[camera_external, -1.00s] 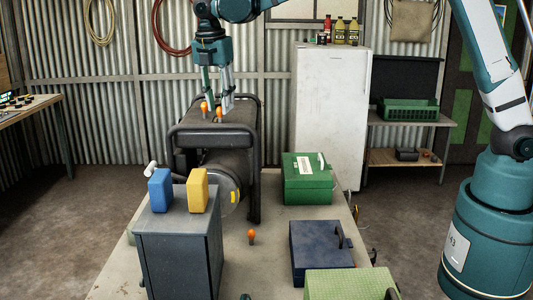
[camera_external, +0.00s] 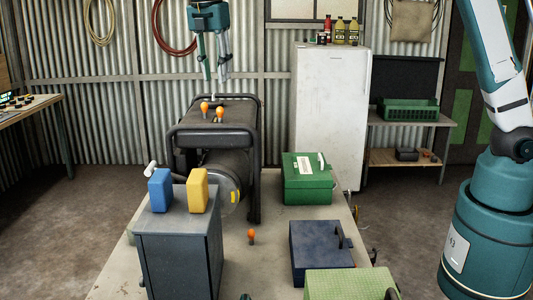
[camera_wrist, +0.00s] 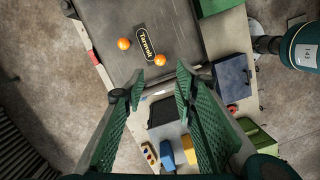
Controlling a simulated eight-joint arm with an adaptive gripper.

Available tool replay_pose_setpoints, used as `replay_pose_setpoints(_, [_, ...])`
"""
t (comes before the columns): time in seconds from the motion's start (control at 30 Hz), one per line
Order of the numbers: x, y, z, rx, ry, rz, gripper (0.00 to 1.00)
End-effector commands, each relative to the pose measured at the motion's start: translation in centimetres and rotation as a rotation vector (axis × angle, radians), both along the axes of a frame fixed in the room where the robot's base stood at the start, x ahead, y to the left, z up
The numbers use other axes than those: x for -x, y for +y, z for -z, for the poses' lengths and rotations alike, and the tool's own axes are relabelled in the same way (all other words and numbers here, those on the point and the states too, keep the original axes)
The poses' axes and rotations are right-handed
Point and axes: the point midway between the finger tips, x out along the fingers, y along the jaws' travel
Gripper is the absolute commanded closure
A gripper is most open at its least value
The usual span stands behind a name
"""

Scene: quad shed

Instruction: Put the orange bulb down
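Two orange bulbs stand close together on the flat top of the dark generator (camera_external: 235,130), a left one (camera_external: 204,107) and a right one (camera_external: 219,115). Both also show in the wrist view, one at the left (camera_wrist: 124,44) and one at the right (camera_wrist: 160,60). A third orange bulb (camera_external: 251,236) stands on the table top to the right of the grey cabinet. My gripper (camera_external: 216,77) is above the generator, clear of the bulbs. Its fingers are apart and nothing is between them; the wrist view also shows my gripper (camera_wrist: 160,85) spread and empty.
A blue block (camera_external: 160,191) and a yellow block (camera_external: 198,191) stand on the grey cabinet (camera_external: 180,250). A green box (camera_external: 307,185) and a dark blue box (camera_external: 318,255) sit at the table's right. The white fridge (camera_external: 330,110) stands behind. Air around my gripper is free.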

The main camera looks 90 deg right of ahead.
Motion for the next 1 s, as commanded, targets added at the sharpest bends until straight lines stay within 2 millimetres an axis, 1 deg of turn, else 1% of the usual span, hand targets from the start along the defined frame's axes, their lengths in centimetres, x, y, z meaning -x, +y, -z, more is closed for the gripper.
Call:
replay_pose_setpoints(0.67, [0.1, 0.1, -0.1, 0.0, -0.003, 0.003, 0.71])
replay_pose_setpoints(0.87, [1.2, 1.2, -0.7, 0.003, -0.025, 0.031, 0.71])
replay_pose_setpoints(1.0, [2.6, 2.6, -1.6, 0.005, -0.058, 0.071, 0.71])
